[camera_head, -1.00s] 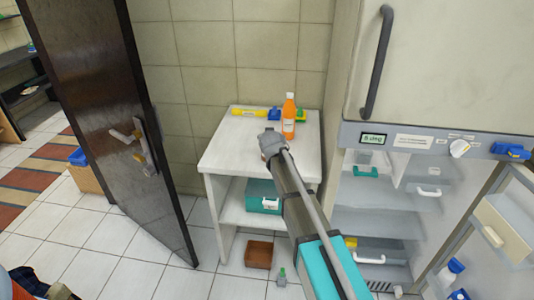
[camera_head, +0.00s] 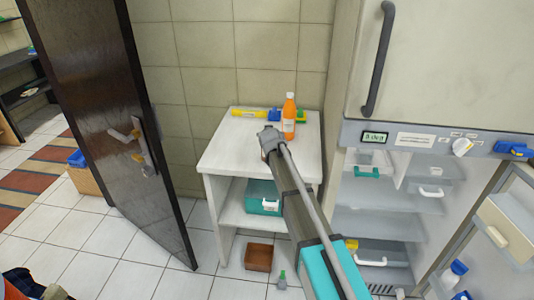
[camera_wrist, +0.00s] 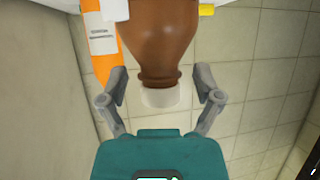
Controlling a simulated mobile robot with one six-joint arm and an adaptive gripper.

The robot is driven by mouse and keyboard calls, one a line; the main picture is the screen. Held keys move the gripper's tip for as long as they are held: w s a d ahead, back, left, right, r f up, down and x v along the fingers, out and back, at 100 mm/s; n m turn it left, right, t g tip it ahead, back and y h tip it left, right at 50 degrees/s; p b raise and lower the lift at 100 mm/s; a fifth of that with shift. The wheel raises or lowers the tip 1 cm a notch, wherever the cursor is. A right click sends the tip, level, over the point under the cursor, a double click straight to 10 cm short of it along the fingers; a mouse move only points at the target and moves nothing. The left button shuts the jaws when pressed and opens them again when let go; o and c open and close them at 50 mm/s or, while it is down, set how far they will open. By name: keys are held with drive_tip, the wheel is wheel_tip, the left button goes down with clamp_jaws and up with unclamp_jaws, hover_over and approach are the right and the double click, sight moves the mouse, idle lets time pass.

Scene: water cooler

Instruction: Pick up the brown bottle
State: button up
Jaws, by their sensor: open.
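The brown bottle (camera_wrist: 157,35) fills the top middle of the wrist view, its white cap (camera_wrist: 160,97) pointing toward my gripper's palm. My gripper (camera_wrist: 160,74) is open, with one finger on each side of the bottle's neck and a visible gap on both sides. In the head view my gripper (camera_head: 268,138) is over the white table (camera_head: 225,155). I cannot make out the brown bottle there; my gripper and arm seem to hide it.
An orange bottle (camera_head: 289,118) stands close by on the table; it is beside the left finger in the wrist view (camera_wrist: 101,55). A yellow cylinder (camera_head: 249,113) and a blue object (camera_head: 274,114) lie behind. An open fridge (camera_head: 380,210) stands right, a dark door (camera_head: 110,100) left.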

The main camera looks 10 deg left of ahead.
idle(0.4)
clamp_jaws()
